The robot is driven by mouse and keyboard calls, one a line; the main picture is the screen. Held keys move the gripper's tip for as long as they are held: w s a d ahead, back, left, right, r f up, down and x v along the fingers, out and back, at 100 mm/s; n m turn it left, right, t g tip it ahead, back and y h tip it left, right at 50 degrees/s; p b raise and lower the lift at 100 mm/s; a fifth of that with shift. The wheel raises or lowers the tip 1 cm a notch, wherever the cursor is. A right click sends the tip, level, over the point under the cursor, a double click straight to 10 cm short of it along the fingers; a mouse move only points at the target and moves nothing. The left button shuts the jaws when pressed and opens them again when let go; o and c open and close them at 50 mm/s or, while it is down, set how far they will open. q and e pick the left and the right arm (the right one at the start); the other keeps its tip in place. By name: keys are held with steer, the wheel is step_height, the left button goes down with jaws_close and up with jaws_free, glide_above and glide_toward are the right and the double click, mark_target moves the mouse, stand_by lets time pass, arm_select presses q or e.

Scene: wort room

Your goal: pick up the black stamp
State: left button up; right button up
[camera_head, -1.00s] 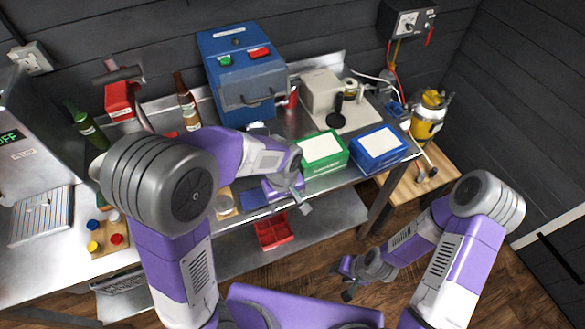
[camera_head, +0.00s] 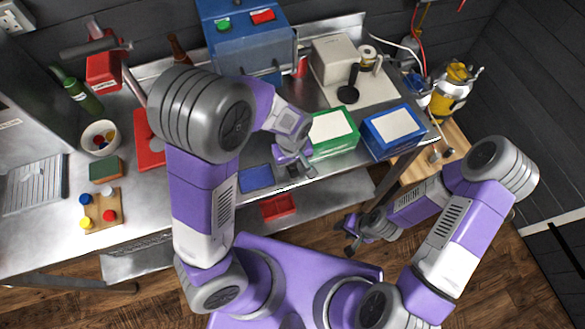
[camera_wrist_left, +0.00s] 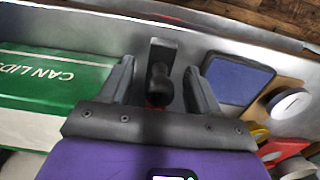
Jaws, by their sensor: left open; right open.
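The black stamp (camera_wrist_left: 161,76) shows in the left wrist view as a dark block with a rounded knob, on the metal bench beside the blue pad (camera_wrist_left: 238,79). My left gripper (camera_wrist_left: 158,84) is open, with one finger on each side of the stamp's knob; I cannot tell if they touch it. In the head view my left gripper (camera_head: 298,166) is low over the bench's front edge, between the blue pad (camera_head: 257,178) and the green box (camera_head: 332,132), and largely hides the stamp. My right gripper (camera_head: 353,236) is open and empty, away from the bench.
The green box (camera_wrist_left: 50,98) stands close beside my left gripper. A blue box (camera_head: 392,132) is to its right. A red bin (camera_head: 278,207) sits on the lower shelf. Floor shows around my right gripper.

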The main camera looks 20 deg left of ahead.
arm_select(q)
steer(key=shift+f, duration=0.25)
steer(key=shift+r, duration=0.1)
steer(key=c, duration=1.1)
steer(key=shift+r, duration=0.1)
steer(key=shift+c, duration=0.2)
step_height(320, 180, up, 10)
steer(key=shift+f+p, duration=0.1)
steer(key=shift+p, duration=1.1)
